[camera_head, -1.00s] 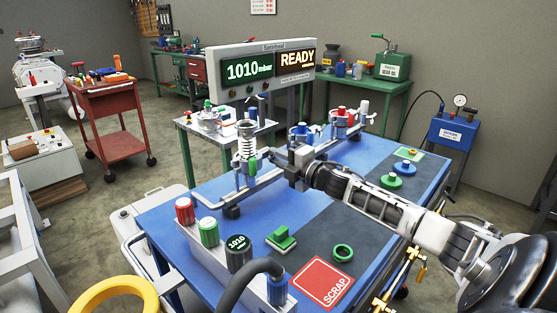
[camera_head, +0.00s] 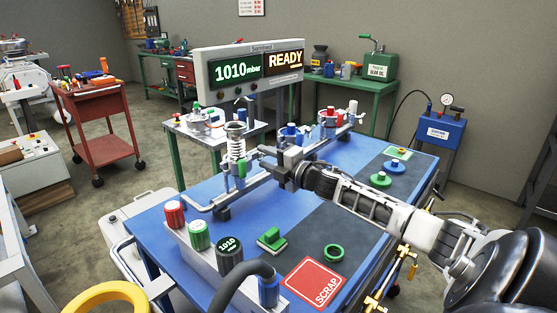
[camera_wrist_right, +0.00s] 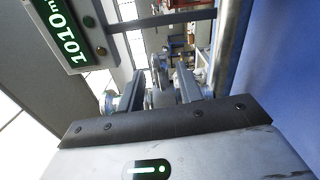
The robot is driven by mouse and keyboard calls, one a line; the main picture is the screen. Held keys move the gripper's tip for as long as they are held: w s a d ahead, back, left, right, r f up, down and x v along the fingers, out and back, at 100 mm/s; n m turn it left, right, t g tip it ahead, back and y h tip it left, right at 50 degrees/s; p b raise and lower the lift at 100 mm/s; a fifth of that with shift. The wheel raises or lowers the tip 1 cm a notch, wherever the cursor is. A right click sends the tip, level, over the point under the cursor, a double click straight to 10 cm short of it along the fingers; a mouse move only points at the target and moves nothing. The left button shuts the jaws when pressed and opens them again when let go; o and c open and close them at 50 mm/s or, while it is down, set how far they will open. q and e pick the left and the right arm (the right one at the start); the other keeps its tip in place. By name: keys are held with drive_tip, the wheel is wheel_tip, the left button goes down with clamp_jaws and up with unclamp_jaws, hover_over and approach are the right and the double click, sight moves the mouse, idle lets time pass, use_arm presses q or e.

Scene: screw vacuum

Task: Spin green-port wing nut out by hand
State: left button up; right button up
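The manifold stands on the blue table (camera_head: 165,245). Its green-marked port (camera_head: 241,170) is at the left end, below a metal bellows (camera_head: 236,140). My right gripper (camera_head: 262,152) is just right of this port, with its fingers pointing left towards it. In the right wrist view the two fingers (camera_wrist_right: 159,90) stand apart, with small metal fittings showing in the gap beyond. I cannot make out the wing nut itself or any contact with it. My left gripper is out of view.
Red, green and dark knobs (camera_head: 199,236) stand on a front block. A green block (camera_head: 271,239), a green ring (camera_head: 334,253) and a red SCRAP mat (camera_head: 314,283) lie on the table. The display (camera_head: 250,70) reads 1010 mbar, READY. Blue and red ports (camera_head: 328,122) stand farther right.

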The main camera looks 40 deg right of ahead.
drive_tip(key=s+d, duration=0.1)
drive_tip(key=s, duration=1.4)
drive_tip(key=shift+s+d+p, duration=0.2)
drive_tip(key=shift+s+p, duration=0.15)
drive_tip(key=shift+s, duration=0.05)
